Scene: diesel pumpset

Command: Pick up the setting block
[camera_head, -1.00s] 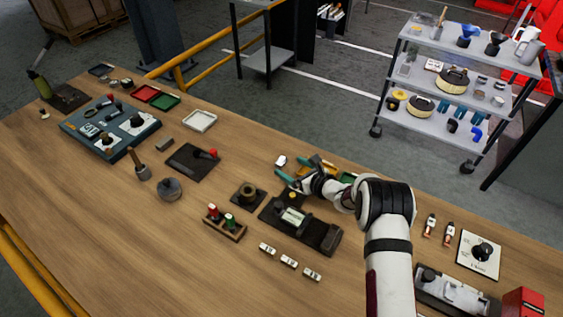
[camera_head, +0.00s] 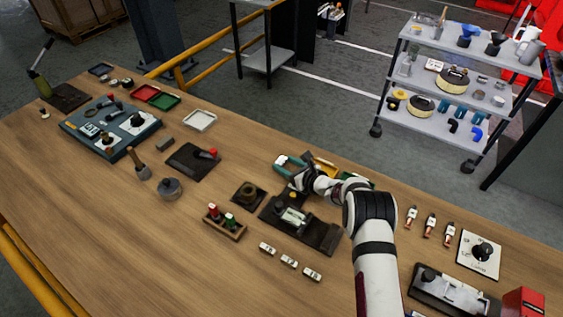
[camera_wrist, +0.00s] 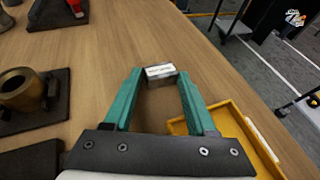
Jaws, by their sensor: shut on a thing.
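The setting block (camera_wrist: 160,73) is a small pale metal block with a white label. It sits between the tips of my gripper's two teal fingers in the wrist view. My gripper (camera_head: 283,160) is shut on it, with a finger on each side. In the head view the setting block is a small light patch at the fingertips, partly hidden by the fingers, near the table's far edge. I cannot tell whether it still touches the wood.
A yellow tray (camera_wrist: 240,137) lies close to the right finger. A dark plate with a brass bushing (camera_wrist: 22,92) is at left. A black fixture (camera_head: 321,236) stands below my wrist in the head view. Bare table (camera_head: 243,160) lies left of my gripper.

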